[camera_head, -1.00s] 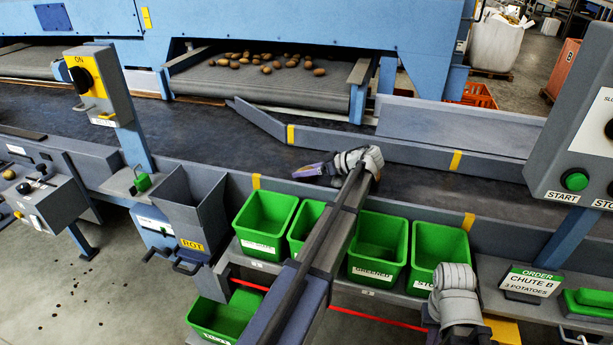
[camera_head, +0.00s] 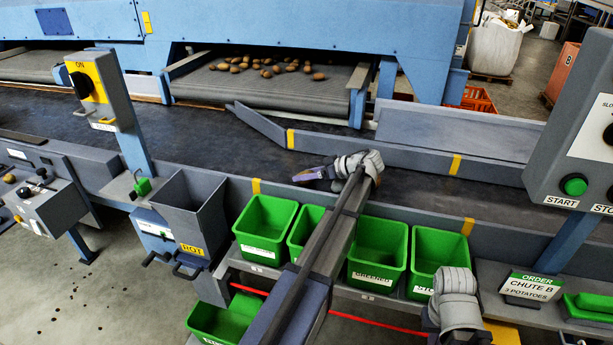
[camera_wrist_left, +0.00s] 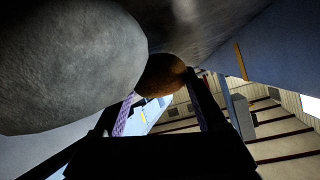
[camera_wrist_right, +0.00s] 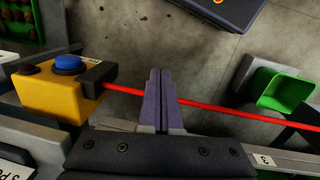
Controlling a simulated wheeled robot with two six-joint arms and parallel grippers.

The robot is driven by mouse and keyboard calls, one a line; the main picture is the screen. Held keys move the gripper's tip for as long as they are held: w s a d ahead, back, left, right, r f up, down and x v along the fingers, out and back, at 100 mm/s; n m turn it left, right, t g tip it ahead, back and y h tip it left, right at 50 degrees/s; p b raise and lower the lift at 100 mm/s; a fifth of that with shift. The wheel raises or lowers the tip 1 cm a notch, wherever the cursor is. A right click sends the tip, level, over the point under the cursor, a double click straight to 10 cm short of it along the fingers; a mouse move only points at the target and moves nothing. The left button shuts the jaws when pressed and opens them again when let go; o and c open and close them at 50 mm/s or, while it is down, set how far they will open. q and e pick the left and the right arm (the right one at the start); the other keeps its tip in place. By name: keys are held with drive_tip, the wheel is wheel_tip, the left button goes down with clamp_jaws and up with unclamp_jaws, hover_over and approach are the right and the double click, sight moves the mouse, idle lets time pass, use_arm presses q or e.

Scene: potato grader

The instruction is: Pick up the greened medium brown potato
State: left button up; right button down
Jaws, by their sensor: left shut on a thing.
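My left gripper (camera_head: 308,175) is low over the dark belt (camera_head: 230,135), behind the row of green bins. In the left wrist view its fingers (camera_wrist_left: 163,92) are shut on a brown potato (camera_wrist_left: 162,73), which shows dark and shaded at the fingertips. I cannot make out any green on it. The potato is hidden in the head view. My right gripper (camera_wrist_right: 161,90) is shut and empty in the right wrist view, with its fingers together above the floor. In the head view its wrist is at the lower right, in front of the bins.
Several potatoes lie on the far feed conveyor (camera_head: 270,90). Green bins, one labelled GREENED (camera_head: 376,276), line the near side. A grey ROT chute (camera_head: 188,222) stands left of them. The START panel (camera_head: 570,150) is at right. A yellow box with a blue button (camera_wrist_right: 62,88) is near my right gripper.

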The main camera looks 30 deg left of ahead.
sight(307, 171)
use_arm(q)
wheel_tip(307, 171, up, 10)
drive_tip(key=p, duration=0.9)
drive_tip(key=shift+f, duration=0.15)
idle(0.7)
